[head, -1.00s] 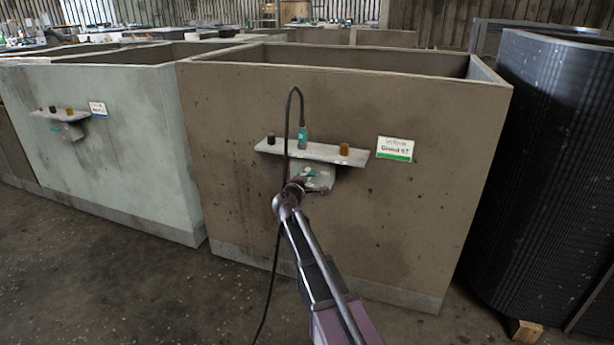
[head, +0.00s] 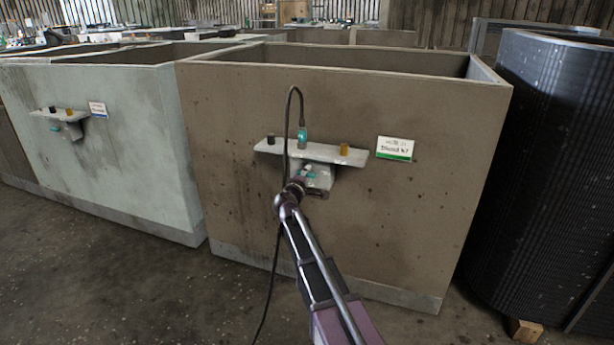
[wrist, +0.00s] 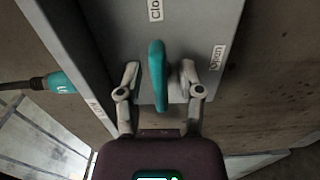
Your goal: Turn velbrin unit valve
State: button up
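The valve has a teal lever handle (wrist: 158,75) on a grey box, seen close in the wrist view. The lever lies along the picture's vertical, its upper end near a partly cut-off label starting "Clo". A label reading "Open" (wrist: 217,58) is to the right. My gripper (wrist: 160,80) is open, one finger on each side of the lever, with a visible gap on both sides. In the head view, my gripper (head: 307,187) is at the grey valve box (head: 322,178) under the shelf of the brown tank; it partly hides the teal handle.
The shelf (head: 325,153) above holds a black piece, a teal connector (head: 302,135) with a looping dark cable, and an amber piece (head: 344,149). A green-striped sign (head: 395,148) is right of it. A pale tank (head: 110,150) with a similar shelf stands left, a black ribbed cylinder (head: 545,170) right.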

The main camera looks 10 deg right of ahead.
jog(key=shift+s+a, duration=0.1)
jog(key=shift+s, duration=0.05)
jog(key=v, duration=1.1)
jog(key=shift+s+a, duration=0.2)
jog(key=shift+s, duration=0.1)
jog(key=s+d+f+m+g+p, duration=0.3)
jog(key=s+d+f+m+g, duration=0.55)
jog(key=s+d, duration=0.3)
jog(key=s+a+f+m+g+y+p, duration=0.1)
jog(key=s+a+f+g+y, duration=0.1)
jog(key=s, duration=0.6)
jog(key=s+a+f+m+g+y+p, duration=0.1)
jog(key=s+a+f+m+g+y, duration=0.1)
jog(key=s+g+y, duration=0.3)
jog(key=s+y, duration=0.1)
jog(key=s, duration=0.2)
jog(key=shift+a+f+y, duration=0.25)
jog(key=shift+a+y, duration=0.15)
